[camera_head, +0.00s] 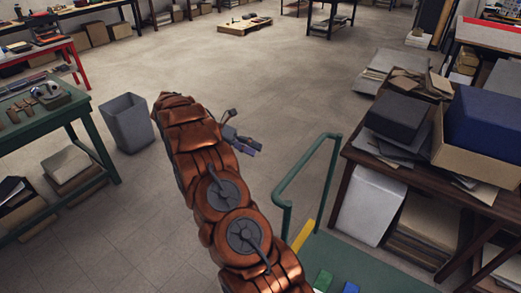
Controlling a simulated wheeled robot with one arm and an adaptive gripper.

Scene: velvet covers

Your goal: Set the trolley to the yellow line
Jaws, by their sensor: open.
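A green trolley (345,262) stands at the lower right, cut off by the bottom edge of the picture. Its green tube handle (307,172) rises at the far end.
A workbench (350,150) with boxes and sheets stands close to the trolley's right. A grey bin (127,122) and a green table (78,106) are at left. Open floor lies ahead, with a low pallet (245,27) far back.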

